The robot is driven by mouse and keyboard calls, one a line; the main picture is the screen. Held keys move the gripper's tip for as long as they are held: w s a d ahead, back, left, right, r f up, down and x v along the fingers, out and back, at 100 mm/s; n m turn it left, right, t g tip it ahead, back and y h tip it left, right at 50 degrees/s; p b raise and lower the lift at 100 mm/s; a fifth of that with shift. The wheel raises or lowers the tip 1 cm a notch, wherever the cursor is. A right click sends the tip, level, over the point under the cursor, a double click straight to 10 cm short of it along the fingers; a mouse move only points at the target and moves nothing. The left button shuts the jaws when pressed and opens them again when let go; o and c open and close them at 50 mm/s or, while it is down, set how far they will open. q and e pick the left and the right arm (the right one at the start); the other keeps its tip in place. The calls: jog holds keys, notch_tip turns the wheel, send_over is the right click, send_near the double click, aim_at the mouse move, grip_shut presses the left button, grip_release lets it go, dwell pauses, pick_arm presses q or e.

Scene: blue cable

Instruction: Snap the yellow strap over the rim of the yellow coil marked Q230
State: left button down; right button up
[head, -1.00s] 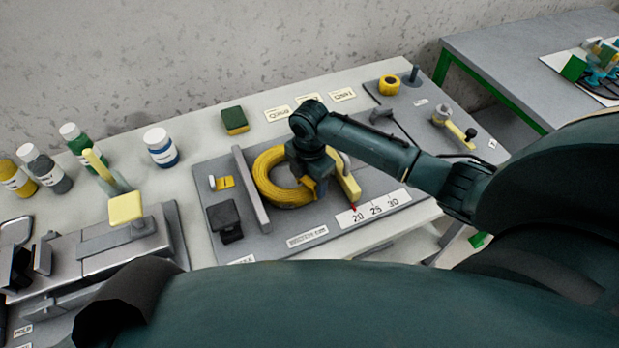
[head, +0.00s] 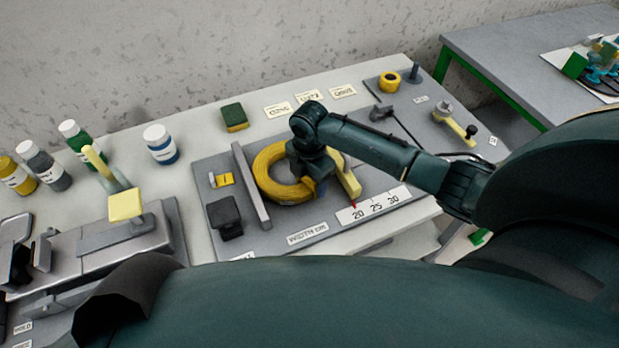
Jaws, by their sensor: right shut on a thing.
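The yellow coil (head: 268,175) lies flat on the grey board (head: 285,232), between a grey upright bar and a yellow block with a red tip. My right gripper (head: 318,188) is over the coil's right side, fingers pointing down, and hides that part of the rim. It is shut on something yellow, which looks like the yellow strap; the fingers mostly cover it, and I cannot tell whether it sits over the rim. I cannot read a Q230 mark on the coil itself. My left gripper is not in view.
A grey bar (head: 251,187) stands left of the coil, the yellow block (head: 350,184) right of it. A ruler strip (head: 374,205) lies in front. A black block (head: 224,216) and a small yellow piece (head: 225,179) sit left. Label cards (head: 309,97) and a sponge (head: 234,117) lie behind.

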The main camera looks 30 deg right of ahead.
jog(key=shift+f, duration=0.1)
jog(key=o, duration=0.6)
jog(key=shift+o, duration=0.3)
jog(key=o, duration=0.5)
jog(key=shift+r+p, duration=0.5)
jog(key=shift+r, duration=3.05)
